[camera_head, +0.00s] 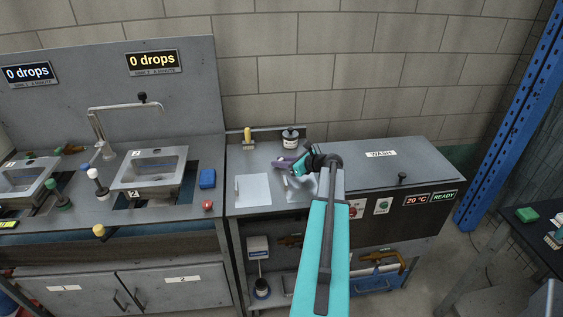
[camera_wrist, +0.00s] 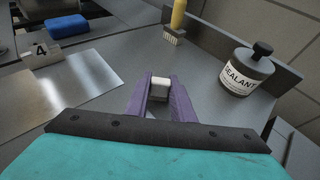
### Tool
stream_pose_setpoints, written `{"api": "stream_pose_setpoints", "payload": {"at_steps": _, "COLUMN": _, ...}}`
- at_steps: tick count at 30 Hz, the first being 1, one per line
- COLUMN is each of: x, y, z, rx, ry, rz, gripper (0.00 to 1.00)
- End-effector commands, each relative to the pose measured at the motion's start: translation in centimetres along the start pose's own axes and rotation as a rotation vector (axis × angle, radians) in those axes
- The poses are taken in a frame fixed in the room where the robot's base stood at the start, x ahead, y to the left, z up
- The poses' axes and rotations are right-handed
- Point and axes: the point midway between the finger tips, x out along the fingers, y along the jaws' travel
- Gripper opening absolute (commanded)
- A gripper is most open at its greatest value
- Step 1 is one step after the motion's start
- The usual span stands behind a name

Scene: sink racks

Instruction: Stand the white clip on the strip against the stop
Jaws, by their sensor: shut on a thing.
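My gripper (camera_head: 286,163) is over the worktop between the sink and the wash cabinet. In the wrist view its purple fingers (camera_wrist: 160,92) are shut on a small white piece, the white clip (camera_wrist: 160,84), whose pale top shows between the fingertips. The clip's lower part is hidden by the fingers, and I cannot tell whether it touches the worktop. In the head view the clip cannot be made out. I cannot clearly pick out the strip or the stop in either view.
A sealant bottle (camera_wrist: 246,72) stands right by the rear ledge, and a yellow-handled brush (camera_wrist: 176,25) stands behind. A blue block (camera_head: 207,178) is near the sink.

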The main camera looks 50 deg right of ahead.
Motion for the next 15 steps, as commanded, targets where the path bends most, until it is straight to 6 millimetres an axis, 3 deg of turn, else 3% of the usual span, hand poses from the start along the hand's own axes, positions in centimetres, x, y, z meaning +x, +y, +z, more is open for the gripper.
{"api": "stream_pose_setpoints", "payload": {"at_steps": 15, "x": 0.24, "y": 0.00, "z": -0.54, "rx": 0.000, "ry": -0.001, "rz": 0.000, "gripper": 0.00}}
